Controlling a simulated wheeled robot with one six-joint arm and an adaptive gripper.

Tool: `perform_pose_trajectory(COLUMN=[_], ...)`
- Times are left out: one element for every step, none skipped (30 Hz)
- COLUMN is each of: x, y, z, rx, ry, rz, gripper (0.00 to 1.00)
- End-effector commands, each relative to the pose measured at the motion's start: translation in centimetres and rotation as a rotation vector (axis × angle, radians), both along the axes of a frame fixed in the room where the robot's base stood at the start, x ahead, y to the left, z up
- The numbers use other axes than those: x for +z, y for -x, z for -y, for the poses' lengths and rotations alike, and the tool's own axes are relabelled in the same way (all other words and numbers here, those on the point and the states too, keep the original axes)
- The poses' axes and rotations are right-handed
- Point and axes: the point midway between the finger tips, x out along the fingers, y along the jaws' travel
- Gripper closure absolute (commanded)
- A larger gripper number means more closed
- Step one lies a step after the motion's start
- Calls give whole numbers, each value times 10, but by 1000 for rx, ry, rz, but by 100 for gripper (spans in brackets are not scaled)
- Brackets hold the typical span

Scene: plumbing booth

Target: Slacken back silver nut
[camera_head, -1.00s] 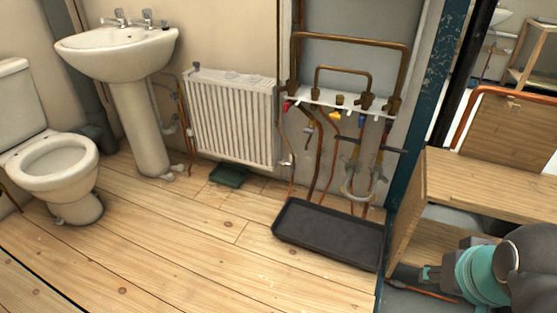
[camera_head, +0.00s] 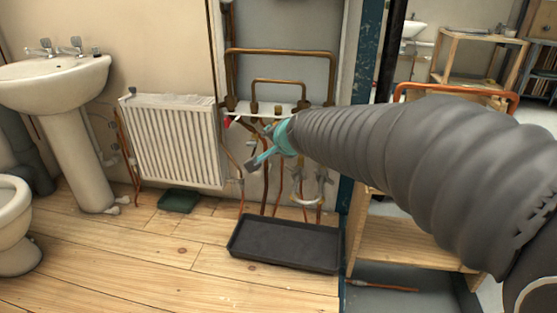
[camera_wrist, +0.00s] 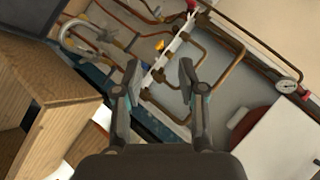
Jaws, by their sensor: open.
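The copper pipework (camera_head: 280,52) is fixed to the wall panel, with brass fittings and valves along a white rail (camera_head: 290,108). A pale curved hose (camera_head: 318,190) hangs low on the pipes, and a grey curved piece (camera_wrist: 72,28) shows at the upper left in the wrist view. I cannot single out a silver nut; the fittings are too small, and my arm covers part of them. My gripper (camera_head: 258,150) is in front of the pipework's left part. In the wrist view my gripper (camera_wrist: 160,73) is open and empty, with the rail and pipes beyond its fingers.
A black tray (camera_head: 285,246) lies on the floor below the pipes. A white radiator (camera_head: 172,140) and basin (camera_head: 55,80) stand left. A wooden shelf unit (camera_head: 405,240) stands right, near my arm. A gauge (camera_wrist: 287,86) shows in the wrist view.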

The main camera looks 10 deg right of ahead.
Motion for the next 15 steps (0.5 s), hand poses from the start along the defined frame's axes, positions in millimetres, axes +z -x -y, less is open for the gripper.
perform_pose_trajectory(x=[-11, -13, -17, -21, -25, -31, -37, -42, -52, -59, -66, -77, -86, -95, -108], y=[-25, -39, -57, -70, -82, -99, -111, -122, -137, -148, -158, -171, -180, -188, -199], z=[-5, -7, -9, -10, -11, -12, -13, -13, -14, -14, -14, -13, -12, -12, -11], rx=[-50, -85, -131, -165, -201, -249, -286, -322, -371, -408, -445, -496, -534, -572, -624], ry=[-62, -101, -153, -192, -230, -280, -317, -354, -402, -436, -471, -515, -549, -581, -623], rz=[14, 27, 45, 57, 70, 85, 98, 111, 128, 140, 154, 172, 185, 199, 220], gripper=[59, 59, 59, 59, 59, 59, 59, 59, 59, 59, 59, 59, 59, 59, 59])
